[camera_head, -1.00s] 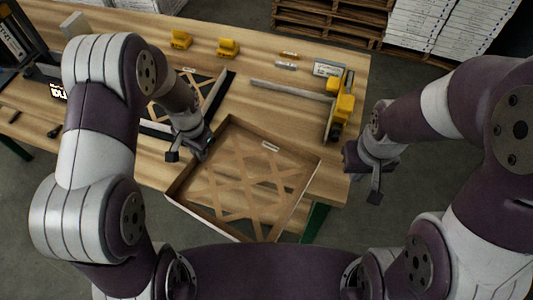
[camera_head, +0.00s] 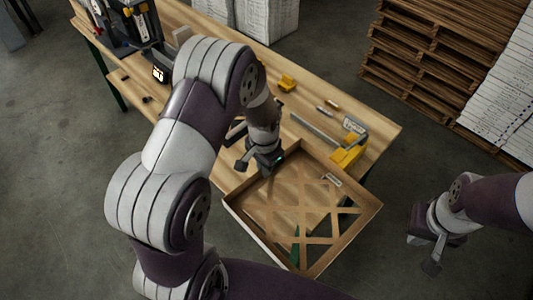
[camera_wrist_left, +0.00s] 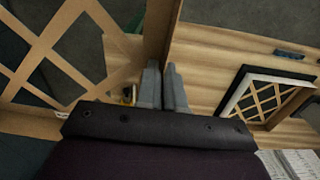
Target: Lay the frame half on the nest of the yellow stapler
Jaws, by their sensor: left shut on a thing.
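The frame half (camera_head: 348,232) is a brown square frame with low walls and a criss-cross lattice. It is held over the table's near edge, and floor shows through its lattice. My left gripper (camera_head: 268,163) is shut on its far-left wall; the left wrist view shows both fingers (camera_wrist_left: 163,85) pinching the wall (camera_wrist_left: 160,28). A yellow stapler (camera_head: 350,152) stands at the table's right end, just beyond the frame half. I cannot make out its nest clearly. My right gripper (camera_head: 432,255) is away to the right over the floor, its jaws unclear.
A dark-edged lattice frame (camera_wrist_left: 240,90) lies on the wooden table (camera_head: 372,116), mostly hidden by my left arm in the head view. A metal bar (camera_head: 312,128) and a small yellow thing (camera_head: 287,83) lie on the table. Pallets (camera_head: 430,60) stand behind.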

